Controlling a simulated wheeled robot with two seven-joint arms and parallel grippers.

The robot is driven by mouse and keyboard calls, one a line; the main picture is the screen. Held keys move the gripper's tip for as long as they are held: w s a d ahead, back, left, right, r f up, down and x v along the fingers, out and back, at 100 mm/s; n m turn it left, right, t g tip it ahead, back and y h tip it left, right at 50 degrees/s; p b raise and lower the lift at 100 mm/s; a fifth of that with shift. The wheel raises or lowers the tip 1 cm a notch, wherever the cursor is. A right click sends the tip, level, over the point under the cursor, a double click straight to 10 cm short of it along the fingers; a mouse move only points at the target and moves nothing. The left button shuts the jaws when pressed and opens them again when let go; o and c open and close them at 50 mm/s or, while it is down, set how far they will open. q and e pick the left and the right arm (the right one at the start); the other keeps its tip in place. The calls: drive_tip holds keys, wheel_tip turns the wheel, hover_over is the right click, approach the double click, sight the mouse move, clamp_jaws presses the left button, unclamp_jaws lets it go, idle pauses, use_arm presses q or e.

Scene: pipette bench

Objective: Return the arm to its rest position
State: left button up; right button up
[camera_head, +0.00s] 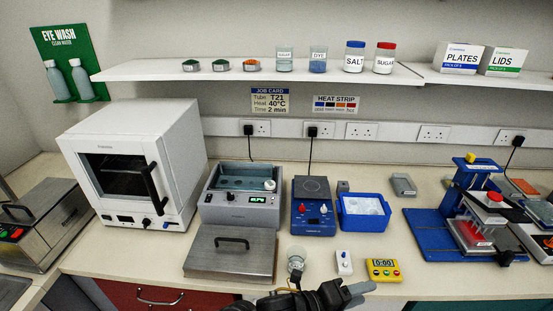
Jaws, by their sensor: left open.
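My left gripper (359,292) shows at the bottom centre, over the front edge of the bench. Its dark arm comes up from the lower edge of the view. Its grey fingers point right and look empty; they are open. A glass beaker (296,259) stands just behind the gripper's wrist. My right gripper is not in view.
A water bath (240,208) with its lid (230,262) in front, a hotplate (313,222) and a blue ice tray (346,222) stand behind the gripper. A white oven (187,150) is at left, a blue pipetting rig (424,235) at right. Bare bench lies right of the timer.

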use_arm(q)
drive_tip(key=a+f+n+t+y, duration=0.2)
drive_tip(key=a+f+n+y, duration=0.25)
drive_tip(key=a+n, duration=0.65)
drive_tip(key=a+f+n+t+y, duration=0.2)
drive_tip(key=a+f+n+y, duration=0.25)
drive_tip(key=a+n, duration=0.6)
drive_tip(key=s+a+f+n+g+y, duration=0.3)
drive_tip(key=s+a+n, duration=0.2)
drive_tip(key=s+a, duration=0.45)
drive_tip(key=s+a+f+n+g+y, duration=0.2)
drive_tip(key=s+a+f+n+y, duration=0.25)
drive_tip(key=a, duration=0.75)
wheel_tip(320, 180, down, 30)
drive_tip(key=s+g+h+b, duration=0.2)
drive_tip(key=s+b, duration=0.1)
drive_tip(key=b, duration=0.3)
drive_tip(key=s+a+f+b, duration=0.2)
drive_tip(key=s+f+b, duration=0.2)
drive_tip(key=s+f, duration=1.2)
wheel_tip(320, 180, down, 4)
drive_tip(key=shift+s+a+f+g, duration=0.1)
drive_tip(key=shift+s+a+g, duration=0.05)
drive_tip(key=shift+g, duration=0.25)
